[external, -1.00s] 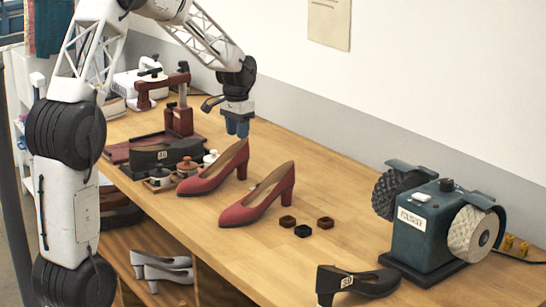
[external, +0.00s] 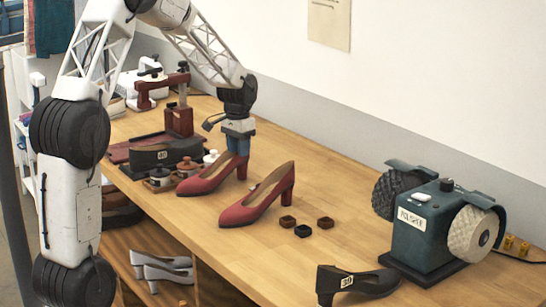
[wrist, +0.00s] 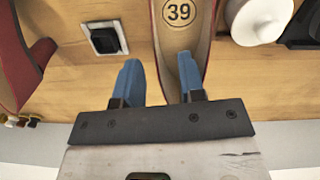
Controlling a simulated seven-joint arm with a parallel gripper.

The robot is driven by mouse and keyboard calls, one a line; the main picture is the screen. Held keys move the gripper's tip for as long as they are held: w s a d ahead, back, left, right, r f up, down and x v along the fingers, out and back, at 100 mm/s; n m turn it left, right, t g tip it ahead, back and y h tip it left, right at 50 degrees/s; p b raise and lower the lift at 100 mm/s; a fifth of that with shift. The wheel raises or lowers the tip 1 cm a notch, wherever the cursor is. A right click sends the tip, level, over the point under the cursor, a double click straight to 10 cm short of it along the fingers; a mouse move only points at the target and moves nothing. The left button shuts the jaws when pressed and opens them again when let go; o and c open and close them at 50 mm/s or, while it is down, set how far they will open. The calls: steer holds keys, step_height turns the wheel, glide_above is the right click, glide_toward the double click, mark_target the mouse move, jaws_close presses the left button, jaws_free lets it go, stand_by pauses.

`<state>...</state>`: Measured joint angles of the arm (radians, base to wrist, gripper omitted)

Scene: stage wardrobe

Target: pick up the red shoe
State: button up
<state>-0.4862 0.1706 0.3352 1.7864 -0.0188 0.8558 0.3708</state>
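Two red high-heeled shoes stand side by side on the wooden bench. The left red shoe (external: 207,183) has my gripper (external: 239,150) right at its heel end. The right red shoe (external: 258,205) stands apart from the gripper. In the wrist view, my gripper (wrist: 158,62) has its two blue fingers spread. The nearer shoe, marked 39 inside (wrist: 205,22), lies under the right finger, and the left finger is beside its edge. Whether the fingers touch it I cannot tell. The other red shoe (wrist: 17,60) shows at the left edge.
A polisher (external: 424,230) and a black shoe (external: 350,282) are at the right.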

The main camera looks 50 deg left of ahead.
steer(key=shift+f, duration=1)
